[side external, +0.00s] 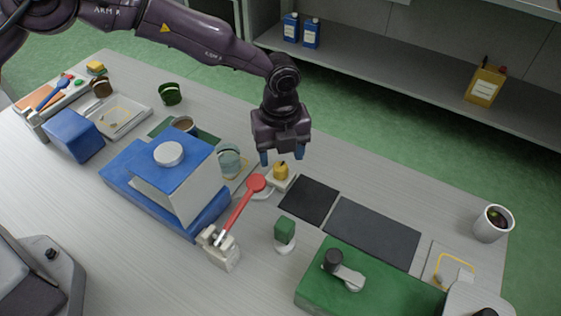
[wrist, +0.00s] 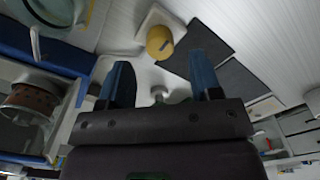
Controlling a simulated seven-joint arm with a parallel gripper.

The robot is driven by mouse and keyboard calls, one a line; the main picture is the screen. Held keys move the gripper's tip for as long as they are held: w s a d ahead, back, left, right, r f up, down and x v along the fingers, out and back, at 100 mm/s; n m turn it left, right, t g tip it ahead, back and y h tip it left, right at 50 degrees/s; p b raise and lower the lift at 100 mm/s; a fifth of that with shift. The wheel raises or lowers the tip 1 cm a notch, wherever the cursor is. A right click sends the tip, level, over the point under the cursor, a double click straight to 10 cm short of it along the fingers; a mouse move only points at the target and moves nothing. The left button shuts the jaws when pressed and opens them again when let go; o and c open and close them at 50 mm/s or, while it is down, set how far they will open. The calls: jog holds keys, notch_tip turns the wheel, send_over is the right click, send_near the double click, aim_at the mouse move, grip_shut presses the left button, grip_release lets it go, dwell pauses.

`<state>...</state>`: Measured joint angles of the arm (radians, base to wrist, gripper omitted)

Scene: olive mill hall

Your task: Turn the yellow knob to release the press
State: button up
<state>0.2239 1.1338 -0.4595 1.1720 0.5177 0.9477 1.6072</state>
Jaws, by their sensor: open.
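The yellow knob (side external: 281,171) sits on a small pale base at the middle of the table, next to the red lever (side external: 245,205) of the blue and grey press (side external: 184,185). My gripper (side external: 282,158) hangs just above and beside the knob, blue fingers pointing down, open and empty. In the wrist view its two blue fingers (wrist: 162,78) are spread apart, and the knob lies beyond their tips, not between them.
Dark flat pads (side external: 372,233) lie right of the knob. A green block on a round foot (side external: 285,231) and a green machine (side external: 340,280) stand in front. A glass jar (side external: 229,160) is close on the left. A white cup (side external: 493,223) stands far right.

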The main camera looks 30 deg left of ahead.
aim_at(281, 166)
jog(key=shift+f, duration=1.9)
jog(key=c, duration=0.9)
jog(key=shift+c, duration=0.2)
